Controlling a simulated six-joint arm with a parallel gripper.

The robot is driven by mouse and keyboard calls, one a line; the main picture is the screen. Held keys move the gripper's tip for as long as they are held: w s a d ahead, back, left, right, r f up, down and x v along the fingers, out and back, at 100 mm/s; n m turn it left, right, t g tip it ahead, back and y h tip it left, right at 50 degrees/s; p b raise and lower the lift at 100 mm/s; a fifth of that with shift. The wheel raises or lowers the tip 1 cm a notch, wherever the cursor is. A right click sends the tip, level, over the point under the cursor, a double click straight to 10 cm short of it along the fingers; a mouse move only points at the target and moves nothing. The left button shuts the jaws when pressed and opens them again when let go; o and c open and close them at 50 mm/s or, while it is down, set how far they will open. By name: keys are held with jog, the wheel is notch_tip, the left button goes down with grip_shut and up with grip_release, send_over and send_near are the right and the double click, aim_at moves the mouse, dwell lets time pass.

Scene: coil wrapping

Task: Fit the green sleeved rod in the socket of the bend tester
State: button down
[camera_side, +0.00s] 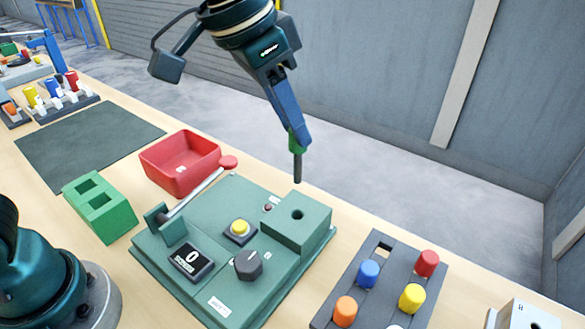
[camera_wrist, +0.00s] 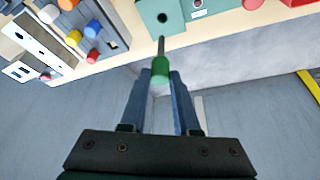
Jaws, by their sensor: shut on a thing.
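My gripper (camera_side: 297,143) is shut on the green sleeved rod (camera_side: 297,168) and holds it by its green sleeve, with the dark rod end pointing down. In the wrist view my gripper (camera_wrist: 160,74) has its blue fingers on both sides of the green sleeve (camera_wrist: 160,68). The rod hangs above the bend tester (camera_side: 205,228), clear of it. The socket (camera_side: 297,214) is a dark round hole in the top of the tester's raised green block (camera_side: 310,232). The rod tip is above the hole, apart from it. In the wrist view the socket (camera_wrist: 162,17) shows just beyond the rod tip.
The tester carries a lever with a red knob (camera_side: 229,162), a yellow button (camera_side: 239,227), a dark dial and a display showing 0. A red bin (camera_side: 181,163) and a green two-hole block (camera_side: 101,206) stand left. A grey rack (camera_side: 350,285) with several coloured-capped pieces stands right.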

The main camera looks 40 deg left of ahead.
aim_at(291, 152)
jog(key=shift+f, duration=2.9)
jog(key=shift+f, duration=3.05)
jog(key=c, duration=0.6)
grip_release()
jog(key=shift+o, duration=0.2)
jog(key=shift+v, duration=2.55)
